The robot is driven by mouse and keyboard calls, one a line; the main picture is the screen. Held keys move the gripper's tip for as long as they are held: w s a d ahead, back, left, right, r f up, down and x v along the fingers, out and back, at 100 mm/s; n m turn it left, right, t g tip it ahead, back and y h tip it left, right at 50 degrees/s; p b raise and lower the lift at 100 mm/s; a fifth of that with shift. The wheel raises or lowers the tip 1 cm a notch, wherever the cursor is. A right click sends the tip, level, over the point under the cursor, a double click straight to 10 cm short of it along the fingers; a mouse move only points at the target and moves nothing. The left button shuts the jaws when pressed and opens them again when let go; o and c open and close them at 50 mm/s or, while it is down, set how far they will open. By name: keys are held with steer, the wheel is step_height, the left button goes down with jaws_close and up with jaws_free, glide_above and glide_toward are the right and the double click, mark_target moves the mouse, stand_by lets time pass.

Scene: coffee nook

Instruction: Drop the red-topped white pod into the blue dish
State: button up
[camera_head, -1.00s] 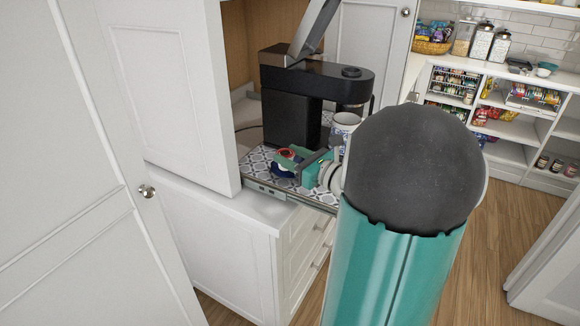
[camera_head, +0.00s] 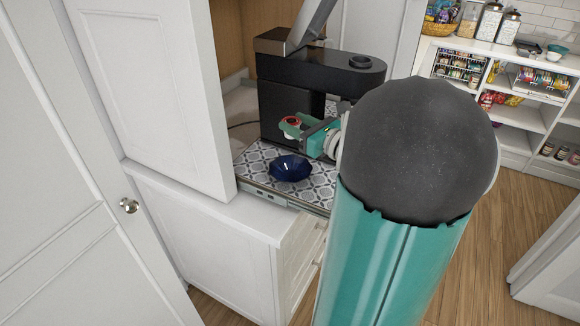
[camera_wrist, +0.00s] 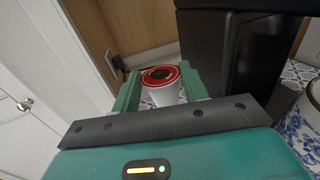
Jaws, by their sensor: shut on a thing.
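The white pod with the red top (camera_wrist: 162,84) is between the fingers of my gripper (camera_wrist: 158,88) in the wrist view, and the gripper is shut on it. In the head view the pod (camera_head: 292,121) shows its red rim, held above the tray. The blue dish (camera_head: 290,168) sits on the patterned tray, below the pod in the picture. The dish looks empty from here, and it does not show in the wrist view.
A black coffee machine (camera_head: 315,75) stands just behind my gripper on the patterned tray (camera_head: 258,160). A blue-and-white mug (camera_wrist: 303,125) is at the right of the wrist view. A white cabinet door (camera_head: 150,85) stands left of the tray.

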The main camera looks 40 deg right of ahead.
steer(key=shift+d+f, duration=0.1)
steer(key=shift+d, duration=0.15)
steer(key=shift+w+f, duration=0.15)
steer(key=shift+f, duration=0.05)
step_height(320, 180, down, 6)
steer(key=shift+a+r, duration=0.15)
steer(key=shift+r, duration=0.1)
steer(key=o, duration=1)
steer(key=shift+s, duration=0.25)
steer(key=s, duration=0.9)
steer(key=s+d, duration=0.1)
steer(key=s, duration=0.3)
steer(key=shift+s, duration=0.25)
